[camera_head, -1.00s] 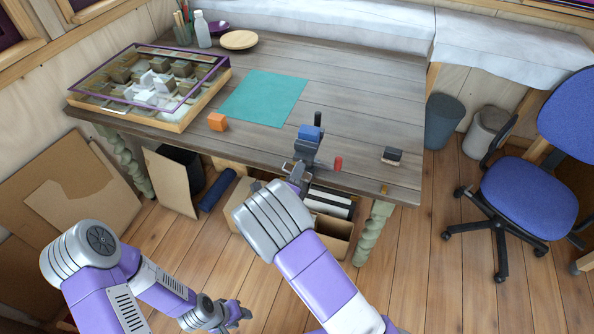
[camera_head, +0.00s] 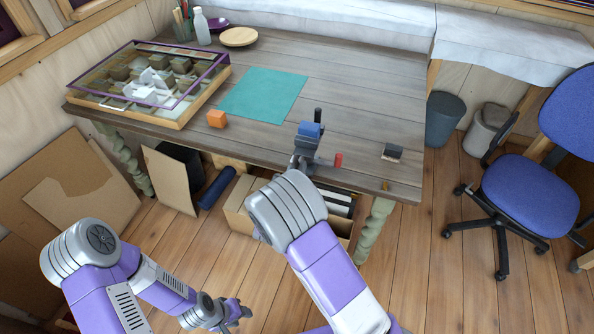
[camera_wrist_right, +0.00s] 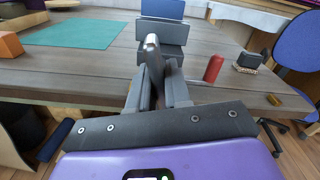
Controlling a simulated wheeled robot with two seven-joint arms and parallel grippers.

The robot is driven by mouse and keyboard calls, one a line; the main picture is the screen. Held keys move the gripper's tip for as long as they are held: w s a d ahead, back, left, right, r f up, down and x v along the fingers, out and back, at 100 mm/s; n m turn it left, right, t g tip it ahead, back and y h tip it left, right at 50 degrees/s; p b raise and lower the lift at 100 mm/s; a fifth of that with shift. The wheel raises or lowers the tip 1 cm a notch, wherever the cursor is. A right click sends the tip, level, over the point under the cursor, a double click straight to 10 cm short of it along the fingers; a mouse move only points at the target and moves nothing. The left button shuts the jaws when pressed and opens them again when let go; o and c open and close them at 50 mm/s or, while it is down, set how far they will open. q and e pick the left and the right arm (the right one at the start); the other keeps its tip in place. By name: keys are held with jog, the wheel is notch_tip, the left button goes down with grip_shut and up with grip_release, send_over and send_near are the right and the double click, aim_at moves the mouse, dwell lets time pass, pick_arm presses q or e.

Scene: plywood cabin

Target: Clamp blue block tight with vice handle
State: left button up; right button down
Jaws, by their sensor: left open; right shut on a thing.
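The grey vice (camera_head: 307,141) is at the front edge of the table, with the blue block (camera_head: 309,129) held upright between its jaws. In the right wrist view the block (camera_wrist_right: 163,9) shows above the grey jaw plate. My right gripper (camera_head: 299,164) is at the front of the vice. In the right wrist view its fingers (camera_wrist_right: 160,85) are closed around the metal bar of the vice handle (camera_wrist_right: 152,45). A red grip (camera_head: 338,160) sticks out to the right of the vice. My left gripper (camera_head: 236,312) is open and empty, low over the floor.
An orange block (camera_head: 217,119) and a teal mat (camera_head: 263,95) lie left of the vice. A dark block with a pale base (camera_head: 392,153) is to its right. A glass-topped display case (camera_head: 150,80) fills the left side. Open boxes stand under the table.

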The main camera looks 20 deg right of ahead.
jog(key=m+b, duration=0.2)
jog(key=m, duration=0.1)
jog(key=shift+f+m, duration=0.15)
jog(key=shift+m, duration=0.25)
jog(key=m+b, duration=0.4)
jog(key=m, duration=0.1)
jog(key=m+b, duration=0.1)
jog(key=m, duration=0.5)
jog(key=shift+m, duration=0.4)
jog(key=m, duration=1.9)
jog(key=shift+m, duration=0.4)
jog(key=m, duration=0.5)
jog(key=shift+m, duration=0.3)
